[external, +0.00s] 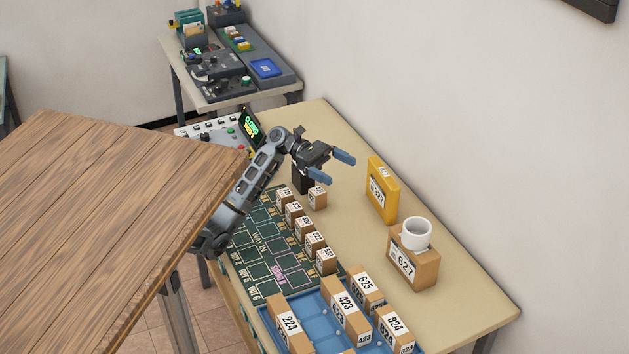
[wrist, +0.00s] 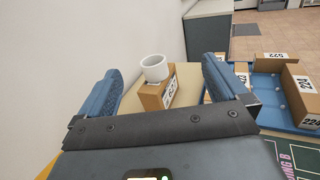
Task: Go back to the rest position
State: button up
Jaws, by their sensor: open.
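My gripper (external: 333,162) is held above the table's back part in the external view, its blue fingers apart with nothing between them. In the wrist view my gripper (wrist: 160,88) is also open and empty. Beyond its fingers stands a cardboard box marked 627 (wrist: 158,97) with a white mug (wrist: 155,68) on top. In the external view this box (external: 413,262) and mug (external: 416,234) stand at the table's right side, well apart from my gripper.
A yellow package (external: 382,190) stands upright near the wall side. Several small boxes (external: 305,229) line the green mat (external: 250,247). Larger numbered boxes (external: 345,306) stand in a blue tray (external: 313,330). A wooden tabletop (external: 110,225) is at the left. Bare table lies around the yellow package.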

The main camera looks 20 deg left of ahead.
jog(key=s+a+f+m+t+y, duration=0.3)
jog(key=s+a+f+m+t, duration=0.15)
jog(key=a+m+t, duration=0.5)
jog(key=s+a+f+m+t+y, duration=0.2)
jog(key=s+a+f+m+t, duration=0.3)
jog(key=a+m+t, duration=0.5)
jog(key=s+a+f+m+t+y, duration=0.3)
jog(key=s+a+m+t, duration=0.4)
jog(key=a+m+t, duration=0.3)
jog(key=s+a+f+n+g+y, duration=0.2)
jog(key=s+f+n+g+y, duration=0.2)
jog(key=s+n, duration=0.4)
jog(key=s+a+f+n+g+y, duration=0.2)
jog(key=s+f+n+g+y, duration=0.2)
jog(key=s+f+n, duration=0.2)
jog(key=s+n, duration=0.2)
jog(key=s, duration=0.2)
jog(key=shift+a+f+y, duration=0.15)
jog(key=shift+a+y, duration=0.25)
